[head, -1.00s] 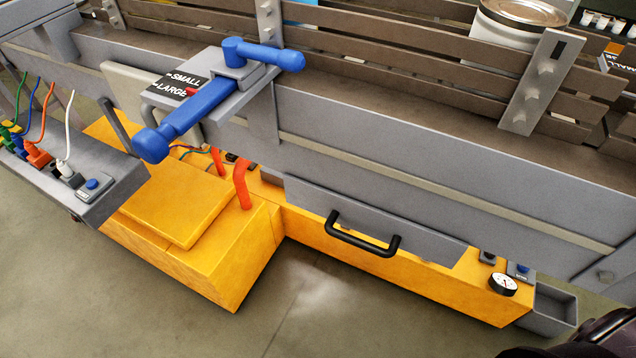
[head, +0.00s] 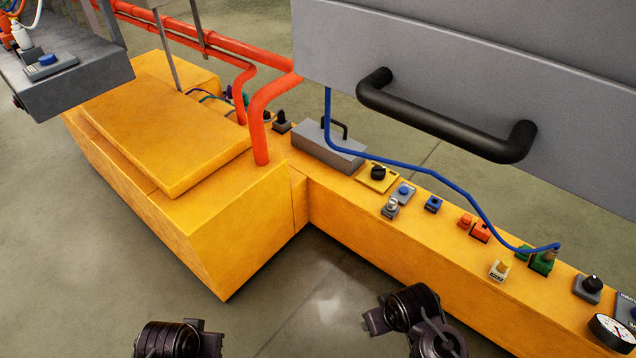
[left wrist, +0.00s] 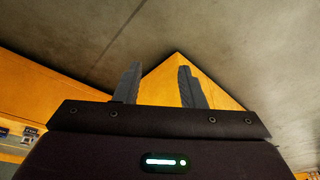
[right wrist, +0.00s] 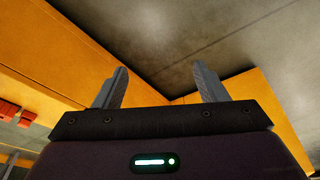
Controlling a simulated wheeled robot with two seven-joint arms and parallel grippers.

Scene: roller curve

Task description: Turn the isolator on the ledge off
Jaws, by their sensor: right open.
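The long yellow ledge (head: 420,238) runs to the lower right and carries several small controls. One is a black rotary knob on a yellow plate (head: 378,173), which looks like the isolator; its setting is too small to read. Another black knob on a grey base (head: 589,286) sits further right. My left gripper (left wrist: 159,80) is open and empty in the left wrist view, with a yellow box corner beyond its fingers. My right gripper (right wrist: 160,80) is open and empty in the right wrist view, near yellow walls and floor. Neither gripper's fingers show in the head view.
A grey panel with a black handle (head: 440,118) hangs over the ledge's back. A blue cable (head: 455,188) crosses to a green socket (head: 543,261). A grey box (head: 328,150), orange pipes (head: 262,115) and a round gauge (head: 612,331) are nearby. Floor before the ledge is clear.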

